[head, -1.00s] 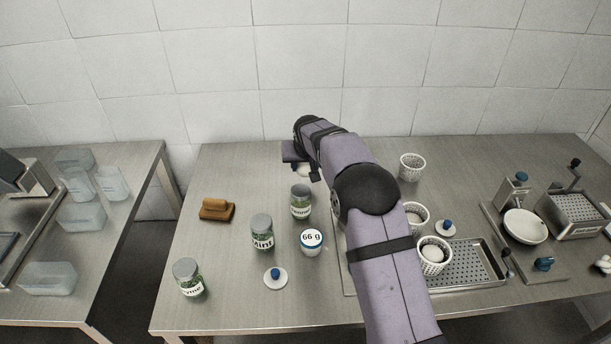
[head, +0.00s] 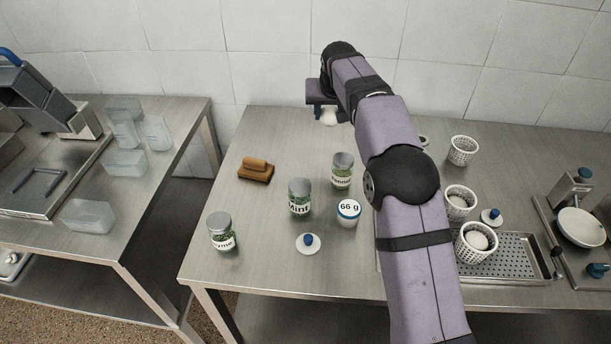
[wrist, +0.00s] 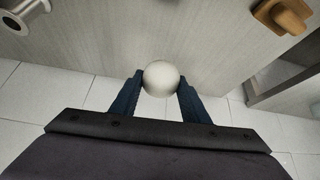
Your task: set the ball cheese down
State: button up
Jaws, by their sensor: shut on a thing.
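The ball cheese (wrist: 161,78) is a smooth white ball. In the wrist view it sits between the two dark blue fingers of my gripper (wrist: 160,90), which are shut on it. In the head view my gripper (head: 322,117) is at the back of the middle table, with the white ball (head: 328,118) showing below it. The ball appears held above the table top, near its back edge. Part of my gripper is hidden behind my arm.
Perforated white baskets (head: 464,150) stand to the right; one front basket (head: 476,243) holds a white ball. Herb jars (head: 300,198), a 66 g tub (head: 348,212) and a brown wooden block (head: 255,171) stand left of my arm. The back left of the table (head: 275,125) is clear.

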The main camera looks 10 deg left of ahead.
jog(key=s+a+f+n+y+b, duration=0.1)
jog(key=s+a+n+b, duration=0.1)
jog(key=s+a, duration=0.4)
jog(key=shift+s+a+f+b, duration=0.35)
jog(key=shift+s+b, duration=0.25)
jog(key=shift+s, duration=0.9)
jog(key=shift+f, duration=5)
jog(key=shift+f, duration=0.1)
jog(key=o, duration=0.7)
jog(key=shift+f, duration=0.1)
jog(key=shift+c, duration=0.2)
jog(key=o, duration=0.4)
